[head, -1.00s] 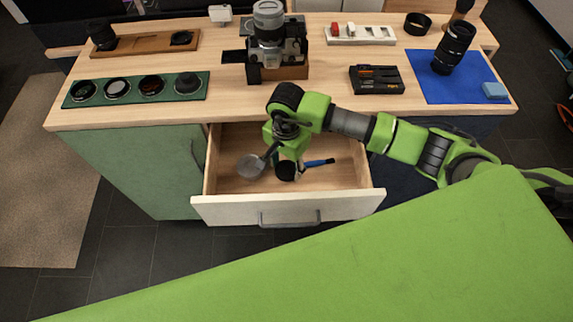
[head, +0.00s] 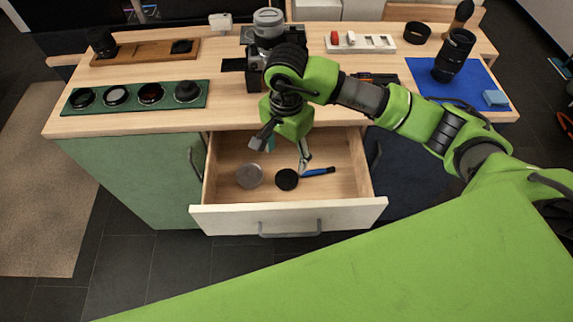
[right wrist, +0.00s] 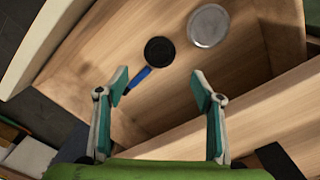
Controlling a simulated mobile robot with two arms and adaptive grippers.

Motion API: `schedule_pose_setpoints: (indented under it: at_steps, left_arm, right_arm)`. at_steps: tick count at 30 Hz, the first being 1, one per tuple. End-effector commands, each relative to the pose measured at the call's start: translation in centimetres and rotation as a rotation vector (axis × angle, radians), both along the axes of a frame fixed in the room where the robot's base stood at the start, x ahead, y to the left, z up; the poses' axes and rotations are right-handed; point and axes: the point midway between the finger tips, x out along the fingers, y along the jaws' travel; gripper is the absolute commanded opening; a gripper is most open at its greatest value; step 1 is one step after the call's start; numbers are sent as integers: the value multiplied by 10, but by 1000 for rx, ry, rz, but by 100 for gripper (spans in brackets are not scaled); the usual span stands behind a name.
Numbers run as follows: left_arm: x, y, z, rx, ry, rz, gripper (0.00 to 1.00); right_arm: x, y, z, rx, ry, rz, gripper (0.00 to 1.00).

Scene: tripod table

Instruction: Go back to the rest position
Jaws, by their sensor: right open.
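My right gripper (head: 284,148) is open and empty, pointing down over the open drawer (head: 350,180). In the right wrist view its two fingers (right wrist: 160,88) are spread wide with nothing between them. On the drawer floor lie a round silver disc (head: 249,176), a round black cap (head: 287,180) and a blue-handled tool (head: 318,172). The right wrist view also shows the silver disc (right wrist: 208,25), the black cap (right wrist: 159,51) and the blue handle (right wrist: 137,79), all apart from the fingers. My left gripper is not in view.
On the tabletop, a camera (head: 268,30) stands partly behind my right arm. A green tray (head: 133,110) holds several round filters. A dark lens (head: 454,55) stands on a blue mat (head: 435,88) near a light-blue block (head: 495,98). A white tray (head: 372,46) is behind.

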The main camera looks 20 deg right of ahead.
Motion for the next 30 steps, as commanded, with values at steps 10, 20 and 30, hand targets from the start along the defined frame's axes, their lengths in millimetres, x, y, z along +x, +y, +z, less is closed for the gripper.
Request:
schedule_pose_setpoints:
  at_steps: [10, 20, 30]
  left_arm:
    - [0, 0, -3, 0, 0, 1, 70]
    - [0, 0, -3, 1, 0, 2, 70]
    - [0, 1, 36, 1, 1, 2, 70]
  right_arm:
    - [0, 0, 20, 0, 1, -1, 61]
    - [0, 0, 20, 1, 1, -1, 61]
    - [0, 0, 59, 1, 1, -1, 61]
